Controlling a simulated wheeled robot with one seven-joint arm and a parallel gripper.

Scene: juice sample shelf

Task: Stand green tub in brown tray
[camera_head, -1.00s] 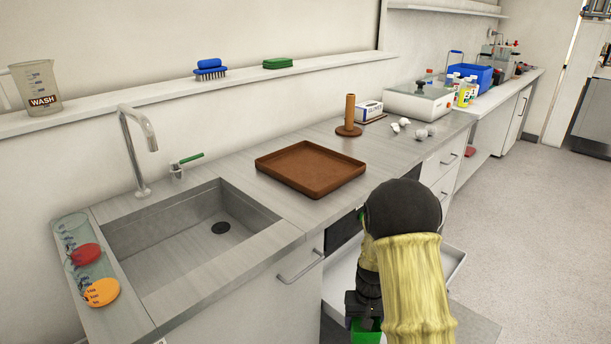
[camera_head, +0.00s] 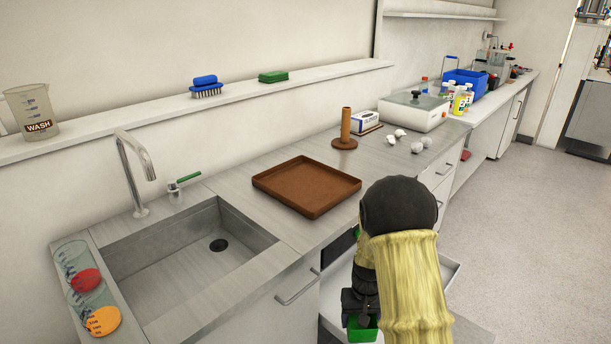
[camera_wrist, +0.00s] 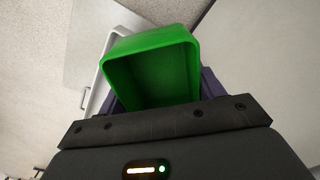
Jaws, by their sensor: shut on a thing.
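The green tub (camera_head: 363,329) is in my gripper (camera_head: 360,312), low in front of the cabinets at the bottom of the head view. In the wrist view the tub (camera_wrist: 155,68) is between the dark fingers of my gripper (camera_wrist: 158,90), with its open side facing the camera. My gripper is shut on it. The brown tray (camera_head: 306,187) lies flat and empty on the counter, right of the sink. The tub is below and apart from the tray. My arm hides part of the area just right of the tub.
The sink (camera_head: 185,262) with its tap (camera_head: 135,175) is left of the tray. A brown peg stand (camera_head: 345,138), a glove box (camera_head: 365,122) and white balls (camera_head: 418,146) are behind it. An open drawer (camera_head: 448,270) juts out beside my arm.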

